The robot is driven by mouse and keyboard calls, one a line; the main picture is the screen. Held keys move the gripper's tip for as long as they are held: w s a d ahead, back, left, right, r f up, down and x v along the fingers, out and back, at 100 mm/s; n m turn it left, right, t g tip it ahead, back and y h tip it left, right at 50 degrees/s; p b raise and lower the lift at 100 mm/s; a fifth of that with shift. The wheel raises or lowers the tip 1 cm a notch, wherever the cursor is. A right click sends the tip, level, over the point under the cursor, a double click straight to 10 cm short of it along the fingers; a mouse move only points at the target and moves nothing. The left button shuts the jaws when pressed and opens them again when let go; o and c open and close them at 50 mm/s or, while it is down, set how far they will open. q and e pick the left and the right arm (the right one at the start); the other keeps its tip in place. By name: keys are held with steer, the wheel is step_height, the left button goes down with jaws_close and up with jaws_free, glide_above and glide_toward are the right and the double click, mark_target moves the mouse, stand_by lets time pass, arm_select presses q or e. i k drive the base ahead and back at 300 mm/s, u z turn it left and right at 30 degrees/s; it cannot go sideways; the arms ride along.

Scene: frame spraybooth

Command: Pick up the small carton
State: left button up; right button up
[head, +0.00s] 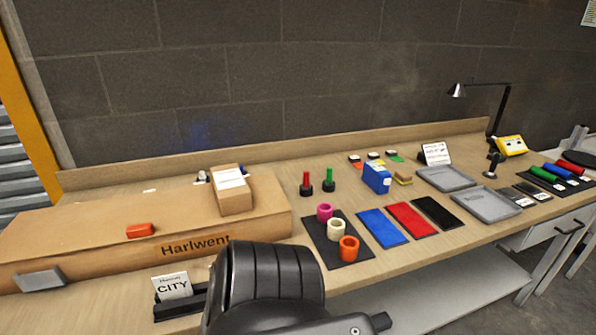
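A small brown carton (234,198) with a white label on its top stands at the right part of a long, large brown carton (90,232) marked "Harlwent", on the left half of the workbench. It seems to rest on the large carton's top. A dark rounded part of my own arm rises at the bottom middle, in front of the bench edge and apart from the small carton in the picture. Neither gripper's fingers can be made out, and nothing is touching the small carton.
An orange-red block (140,230) lies on the large carton. A card holder (180,302) stands before it. To the right are colored rings on a black mat (318,240), a blue box (377,178), colored mats (411,219), grey trays (486,204) and a lamp (500,110).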

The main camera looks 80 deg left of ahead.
mark_target(232, 192)
steer(key=i, duration=1.8)
steer(key=u, duration=3.15)
